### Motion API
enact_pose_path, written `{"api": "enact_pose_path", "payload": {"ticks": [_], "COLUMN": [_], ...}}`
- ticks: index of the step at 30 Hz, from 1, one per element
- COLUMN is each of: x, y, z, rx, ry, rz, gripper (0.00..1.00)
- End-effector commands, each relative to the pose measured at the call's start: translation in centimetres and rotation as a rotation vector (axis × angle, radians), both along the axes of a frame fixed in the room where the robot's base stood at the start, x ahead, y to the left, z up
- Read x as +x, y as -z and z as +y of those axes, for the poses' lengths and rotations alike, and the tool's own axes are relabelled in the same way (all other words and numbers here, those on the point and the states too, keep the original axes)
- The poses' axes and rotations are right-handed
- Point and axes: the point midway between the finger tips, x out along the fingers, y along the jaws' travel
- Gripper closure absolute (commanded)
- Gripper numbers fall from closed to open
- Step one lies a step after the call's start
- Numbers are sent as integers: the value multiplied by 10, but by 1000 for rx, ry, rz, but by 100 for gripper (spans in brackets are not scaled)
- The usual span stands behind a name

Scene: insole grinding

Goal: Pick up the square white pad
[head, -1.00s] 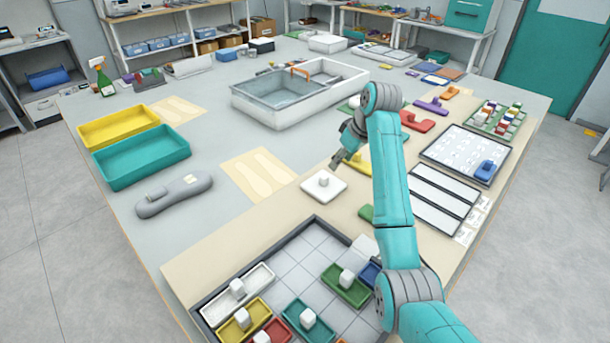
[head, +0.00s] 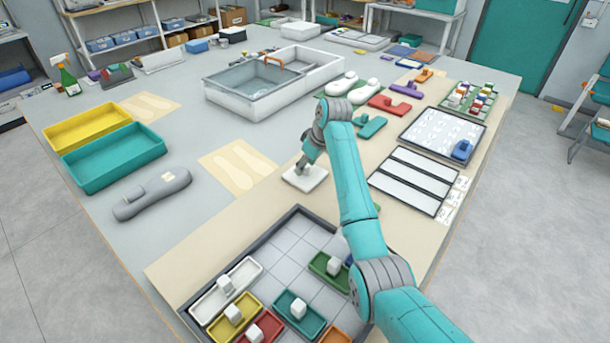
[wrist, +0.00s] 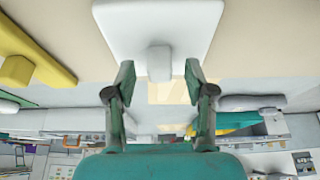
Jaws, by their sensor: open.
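The square white pad (head: 314,181) lies flat on the beige strip of the table, just in front of the tan insole sheet. In the wrist view the pad (wrist: 125,25) fills the top middle, with its small block-shaped knob (wrist: 159,62) standing out from it. My gripper (head: 301,170) is over the pad, its tip partly hiding the knob in the head view. In the wrist view my gripper (wrist: 160,78) is open, with one finger on each side of the knob and a gap to both. It holds nothing.
A yellow piece with a knob (wrist: 30,50) lies beside the pad in the wrist view. A grey-rimmed tray (head: 283,243) with several coloured knobbed holders is nearer me. A grey sole-shaped tool (head: 152,195) lies left. A white basin (head: 285,95) stands behind.

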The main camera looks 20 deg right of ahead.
Motion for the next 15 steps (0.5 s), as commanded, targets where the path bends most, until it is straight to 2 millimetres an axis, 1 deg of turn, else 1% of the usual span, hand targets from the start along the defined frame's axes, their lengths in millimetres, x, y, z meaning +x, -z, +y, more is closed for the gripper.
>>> {"api": "enact_pose_path", "payload": {"ticks": [3, 11, 12, 14, 15], "x": [3, 4, 3, 3, 3], "y": [9, 10, 10, 10, 10], "z": [2, 3, 3, 3, 3], "rx": [0, 0, 0, 0, 0], "ry": [0, -1, -1, -1, -1], "rz": [1, -1, -1, -1, -1], "gripper": [46, 46, 56, 71, 81]}}
